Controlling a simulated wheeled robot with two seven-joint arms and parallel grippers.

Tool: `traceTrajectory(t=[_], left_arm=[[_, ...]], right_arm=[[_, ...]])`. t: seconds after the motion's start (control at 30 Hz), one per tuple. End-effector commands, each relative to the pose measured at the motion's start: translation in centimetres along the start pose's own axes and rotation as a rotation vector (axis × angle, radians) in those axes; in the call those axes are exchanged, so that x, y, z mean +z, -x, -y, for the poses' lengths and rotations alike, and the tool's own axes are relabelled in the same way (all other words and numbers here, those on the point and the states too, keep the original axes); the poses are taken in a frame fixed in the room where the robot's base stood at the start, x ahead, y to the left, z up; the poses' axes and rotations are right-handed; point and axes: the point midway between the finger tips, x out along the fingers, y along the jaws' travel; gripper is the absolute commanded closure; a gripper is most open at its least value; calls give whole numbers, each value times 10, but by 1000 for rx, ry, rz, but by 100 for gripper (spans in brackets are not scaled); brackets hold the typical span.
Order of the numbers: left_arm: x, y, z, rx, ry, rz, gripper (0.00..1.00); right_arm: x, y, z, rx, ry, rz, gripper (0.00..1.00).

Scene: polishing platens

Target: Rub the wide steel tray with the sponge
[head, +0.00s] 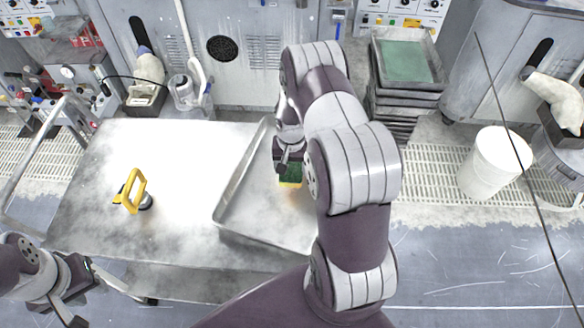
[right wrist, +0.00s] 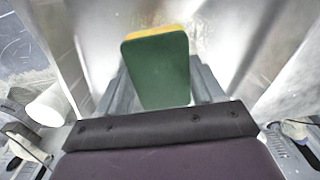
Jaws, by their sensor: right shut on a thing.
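The wide steel tray (head: 234,211) lies on the right part of the steel table, and my right arm covers much of it. My right gripper (head: 287,168) is over the tray, shut on the sponge (head: 290,176). In the right wrist view the sponge (right wrist: 157,70) shows a green face and a yellow edge between the two fingers. A brownish smudge marks the tray floor near the sponge. I cannot tell whether the sponge touches the tray. My left gripper (head: 85,300) is at the lower left, away from the tray, and its fingertips are unclear.
A yellow-handled tool (head: 135,194) stands on the left of the steel table (head: 90,215). A stack of trays (head: 405,95) with a green sheet stands at the back right. A white bucket (head: 495,163) stands on the floor at right. The table between tool and tray is clear.

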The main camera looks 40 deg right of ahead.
Motion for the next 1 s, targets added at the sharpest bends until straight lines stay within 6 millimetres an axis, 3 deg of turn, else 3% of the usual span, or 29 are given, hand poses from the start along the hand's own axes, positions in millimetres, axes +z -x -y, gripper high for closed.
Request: traceTrajectory(t=[0.5, 1.0], left_arm=[[-4, 39, 0, 0, 0, 0, 66], [-5, 41, 0, 0, 0, 0, 66]], right_arm=[[-5, 50, 4, 0, 6, -1, 61], [-6, 54, 5, 0, 7, 0, 61]])
